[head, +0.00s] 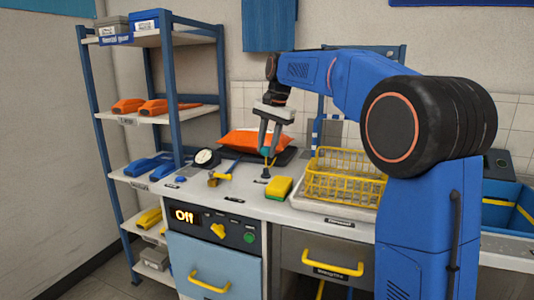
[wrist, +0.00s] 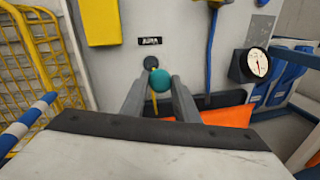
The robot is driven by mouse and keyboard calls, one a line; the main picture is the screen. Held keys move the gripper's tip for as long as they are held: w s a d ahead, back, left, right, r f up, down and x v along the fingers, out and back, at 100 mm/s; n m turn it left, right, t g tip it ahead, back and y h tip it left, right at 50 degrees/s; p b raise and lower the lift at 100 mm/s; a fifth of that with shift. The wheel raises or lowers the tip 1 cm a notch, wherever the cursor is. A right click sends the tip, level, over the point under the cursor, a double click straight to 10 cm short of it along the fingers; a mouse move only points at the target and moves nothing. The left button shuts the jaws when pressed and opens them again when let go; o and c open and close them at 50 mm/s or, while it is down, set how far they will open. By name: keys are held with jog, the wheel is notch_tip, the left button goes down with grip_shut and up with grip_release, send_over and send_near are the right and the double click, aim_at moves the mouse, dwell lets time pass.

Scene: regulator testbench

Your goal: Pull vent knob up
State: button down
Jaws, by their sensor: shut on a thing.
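The vent knob is a round teal ball (wrist: 160,81) on a thin yellow stem, seen between my finger tips in the wrist view. In the head view its dark base (head: 266,174) stands on the bench top, with the yellow stem rising from it. My gripper (head: 268,152) points down over this spot and is shut on the knob, with one finger on each side of it. The fingers hide most of the ball in the head view.
A yellow-green block (head: 278,188) and a yellow wire basket (head: 345,178) stand close by on the right. A dial gauge (head: 207,158) and a yellow valve handle (head: 219,178) are to the left. An orange bag (head: 252,141) lies behind.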

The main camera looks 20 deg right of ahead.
jog(key=shift+r, duration=0.4)
jog(key=c, duration=1.4)
grip_release()
jog(key=shift+o, duration=0.2)
jog(key=shift+r, duration=0.1)
notch_tip(320, 180, up, 17)
jog(key=s+d, duration=0.2)
jog(key=shift+s+d, duration=0.35)
jog(key=shift+s, duration=0.1)
